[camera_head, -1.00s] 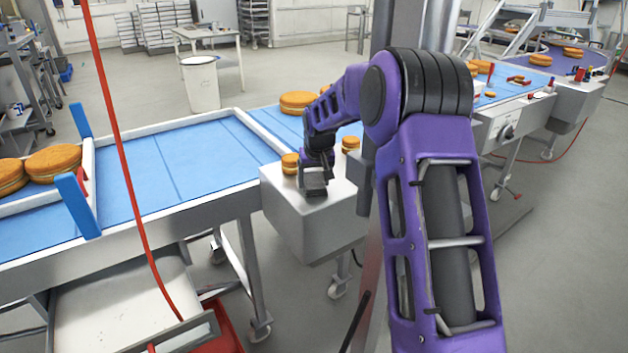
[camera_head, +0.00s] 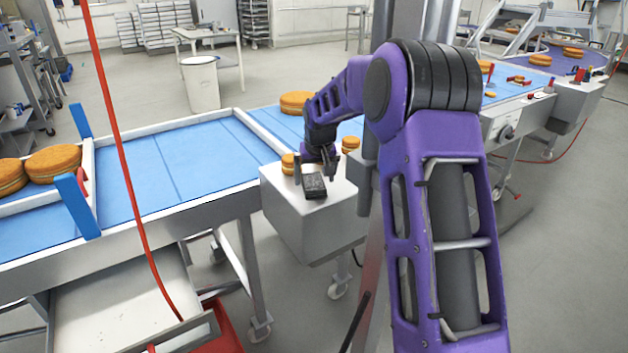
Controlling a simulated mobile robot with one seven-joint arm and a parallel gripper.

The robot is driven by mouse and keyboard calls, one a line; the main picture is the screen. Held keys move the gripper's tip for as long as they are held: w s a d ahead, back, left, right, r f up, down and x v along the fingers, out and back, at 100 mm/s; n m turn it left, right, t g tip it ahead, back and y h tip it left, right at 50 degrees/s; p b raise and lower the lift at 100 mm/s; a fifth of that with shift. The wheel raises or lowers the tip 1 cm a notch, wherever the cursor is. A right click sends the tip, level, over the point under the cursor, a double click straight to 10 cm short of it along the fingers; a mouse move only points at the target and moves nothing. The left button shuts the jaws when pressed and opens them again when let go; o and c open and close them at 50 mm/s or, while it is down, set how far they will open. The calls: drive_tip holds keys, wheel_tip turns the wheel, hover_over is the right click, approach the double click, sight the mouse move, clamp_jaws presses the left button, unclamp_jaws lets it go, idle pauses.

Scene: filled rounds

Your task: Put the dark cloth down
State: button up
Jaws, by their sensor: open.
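The dark cloth (camera_head: 314,186) lies as a small folded dark block on top of the light grey metal box (camera_head: 311,225) beside the conveyor. My gripper (camera_head: 316,170) is open just behind and above the cloth, with a finger showing at each side. I cannot tell whether a fingertip still touches the cloth. My purple arm hides part of the box's surroundings on the right.
A red cable (camera_head: 118,150) hangs at the left. The front of the box top is clear.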

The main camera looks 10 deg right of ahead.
drive_tip(key=v, duration=1)
drive_tip(key=shift+r, duration=0.15)
